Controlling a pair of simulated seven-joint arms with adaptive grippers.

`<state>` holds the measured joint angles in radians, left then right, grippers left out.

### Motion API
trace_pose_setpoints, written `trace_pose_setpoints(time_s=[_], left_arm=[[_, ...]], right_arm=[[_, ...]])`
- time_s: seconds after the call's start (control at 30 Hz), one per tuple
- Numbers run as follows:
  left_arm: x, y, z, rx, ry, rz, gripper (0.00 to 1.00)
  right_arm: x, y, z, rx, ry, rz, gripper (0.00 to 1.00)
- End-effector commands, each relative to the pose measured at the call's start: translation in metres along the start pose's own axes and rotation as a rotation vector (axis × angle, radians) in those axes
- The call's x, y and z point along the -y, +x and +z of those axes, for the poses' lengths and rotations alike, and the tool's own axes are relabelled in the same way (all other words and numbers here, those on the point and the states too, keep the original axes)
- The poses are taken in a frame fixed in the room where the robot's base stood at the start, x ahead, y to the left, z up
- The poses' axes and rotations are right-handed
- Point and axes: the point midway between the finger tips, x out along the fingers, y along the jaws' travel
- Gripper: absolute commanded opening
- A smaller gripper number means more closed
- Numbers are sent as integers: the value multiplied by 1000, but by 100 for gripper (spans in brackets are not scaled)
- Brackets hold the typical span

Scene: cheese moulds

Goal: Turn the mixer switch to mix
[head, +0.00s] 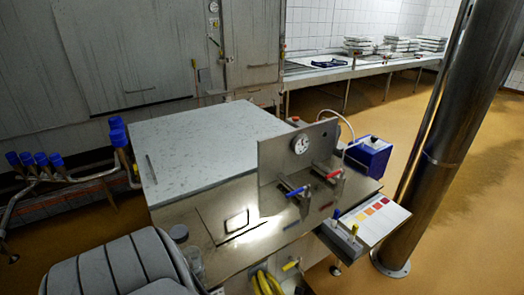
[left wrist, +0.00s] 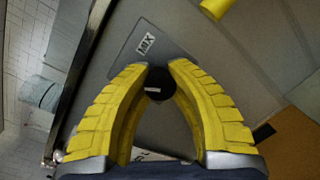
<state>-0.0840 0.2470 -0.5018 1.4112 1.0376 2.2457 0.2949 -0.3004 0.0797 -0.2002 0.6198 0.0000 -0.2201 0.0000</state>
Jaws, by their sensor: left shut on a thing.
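The mixer switch is a round black knob (left wrist: 159,84) on a grey plate in the left wrist view. A label reading MIX (left wrist: 147,43) is on the plate, above the knob in that picture. My left gripper (left wrist: 158,76) has its yellow fingers shut on the knob, one on each side. In the head view the yellow fingers of my left gripper (head: 265,284) show at the bottom edge, against the front of the steel machine. The knob is hidden there. Another label at the bottom of the wrist view is mostly covered. My right gripper is not in view.
The steel machine (head: 225,222) has an upright panel (head: 270,165) with a gauge and blue and red handles. A yellow handle (head: 290,266) sticks out close to my left gripper; a colour chart (head: 375,215) is at the right. A steel column stands farther right, with open floor around it.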

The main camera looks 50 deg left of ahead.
Motion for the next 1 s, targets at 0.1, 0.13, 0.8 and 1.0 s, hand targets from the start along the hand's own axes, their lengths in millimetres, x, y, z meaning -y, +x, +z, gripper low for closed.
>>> trace_pose_setpoints(time_s=[0.1,0.13,0.8,1.0], left_arm=[[0,-1,-1,-7,62,-5,0],[0,-1,-1,-8,84,-7,0],[0,-1,-1,-54,687,-53,0],[0,-1,-1,-63,831,-63,0]], right_arm=[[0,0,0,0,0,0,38],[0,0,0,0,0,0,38],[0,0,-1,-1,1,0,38],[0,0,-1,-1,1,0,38]])
